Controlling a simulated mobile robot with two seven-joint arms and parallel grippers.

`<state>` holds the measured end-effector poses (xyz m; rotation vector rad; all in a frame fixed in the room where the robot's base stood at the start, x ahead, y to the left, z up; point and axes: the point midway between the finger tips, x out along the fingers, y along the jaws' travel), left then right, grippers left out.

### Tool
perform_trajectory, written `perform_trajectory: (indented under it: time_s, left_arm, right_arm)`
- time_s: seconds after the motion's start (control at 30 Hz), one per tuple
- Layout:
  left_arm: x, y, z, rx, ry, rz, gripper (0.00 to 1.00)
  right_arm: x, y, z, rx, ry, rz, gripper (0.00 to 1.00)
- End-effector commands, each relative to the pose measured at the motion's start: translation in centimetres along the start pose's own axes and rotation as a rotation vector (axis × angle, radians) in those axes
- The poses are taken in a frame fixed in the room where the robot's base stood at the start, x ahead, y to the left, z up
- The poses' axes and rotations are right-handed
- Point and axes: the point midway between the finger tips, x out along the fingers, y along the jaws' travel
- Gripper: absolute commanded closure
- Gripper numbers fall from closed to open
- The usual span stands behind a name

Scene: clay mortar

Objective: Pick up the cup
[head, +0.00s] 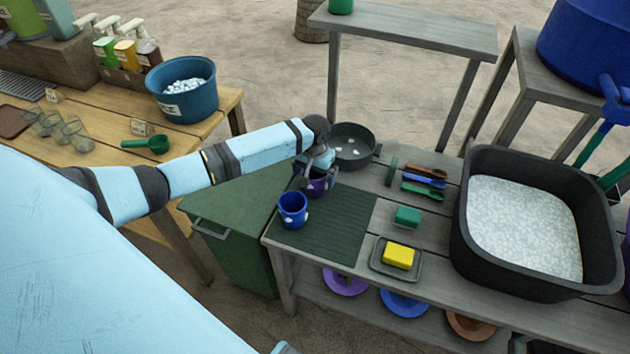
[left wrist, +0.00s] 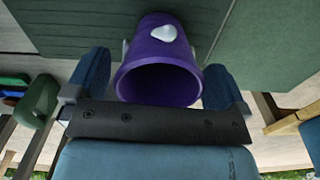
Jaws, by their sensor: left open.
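A purple cup (head: 318,186) stands at the back left of the green ribbed mat (head: 345,238), partly hidden by my left gripper in the head view. My left gripper (head: 317,182) is open and over the cup. In the left wrist view the purple cup (left wrist: 160,62) has its open rim towards the camera and a white patch on its side. It sits between the two blue fingers of the left gripper (left wrist: 150,85). A blue cup (head: 293,209) stands upright on the mat, in front of the purple one. My right gripper is not in view.
On the grey table are a dark pan (head: 353,143), several coloured spoons (head: 424,181), a green sponge (head: 407,215), a yellow sponge on a tray (head: 398,256) and a black basin of suds (head: 524,225). A green bin (head: 238,245) stands left of the table.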

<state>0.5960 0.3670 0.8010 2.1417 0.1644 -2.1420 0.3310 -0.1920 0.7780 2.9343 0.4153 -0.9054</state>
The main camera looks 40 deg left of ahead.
Motion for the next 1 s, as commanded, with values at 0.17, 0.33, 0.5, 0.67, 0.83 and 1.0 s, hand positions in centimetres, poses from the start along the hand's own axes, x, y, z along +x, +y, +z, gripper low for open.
perform_trajectory:
  time_s: [0.17, 0.33, 0.5, 0.67, 0.83, 1.0]
  left_arm:
    - [1.08, 0.02, 0.02, 0.001, 0.000, 0.000, 0.00]
    - [1.07, 0.02, 0.03, 0.001, 0.000, 0.000, 0.00]
    - [1.06, 0.02, 0.03, 0.000, 0.000, 0.000, 0.37]
    - [1.04, 0.02, 0.01, 0.000, 0.001, 0.000, 0.51]
    - [0.99, 0.01, 0.01, 0.000, 0.001, 0.000, 0.51]
    - [0.19, 0.00, -0.04, 0.000, 0.002, 0.000, 0.51]
  right_arm:
    - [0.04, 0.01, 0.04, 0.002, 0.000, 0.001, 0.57]
    - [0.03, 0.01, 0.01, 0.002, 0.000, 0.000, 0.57]
    - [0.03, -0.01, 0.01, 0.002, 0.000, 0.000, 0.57]
    - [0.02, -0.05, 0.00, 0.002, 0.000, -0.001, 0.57]
    - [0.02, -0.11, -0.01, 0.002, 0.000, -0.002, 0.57]
    - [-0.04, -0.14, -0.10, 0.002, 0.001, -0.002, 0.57]
